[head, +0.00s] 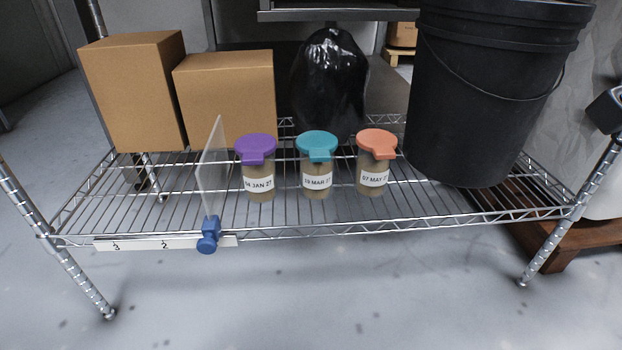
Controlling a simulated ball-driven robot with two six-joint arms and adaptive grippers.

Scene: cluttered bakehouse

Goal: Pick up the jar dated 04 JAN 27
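The jar labelled JAN 27 (259,184) has a purple lid and a white label whose first digits are hard to read. It stands upright on the wire shelf (330,218), leftmost of three jars. A jar with a teal lid, labelled MAR 27 (317,182), stands to its right. A jar with an orange lid, labelled 07 MAY (373,179), stands further right; the end of its label is cut off. Neither of my grippers can be made out in the head view.
A clear upright panel (211,170) with a blue clamp (208,236) stands just left of the purple-lidded jar. Cardboard boxes (130,95), a black bag (328,85) and a large black bucket (480,100) flank the jars. A dark piece (604,110) at the right edge is unclear.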

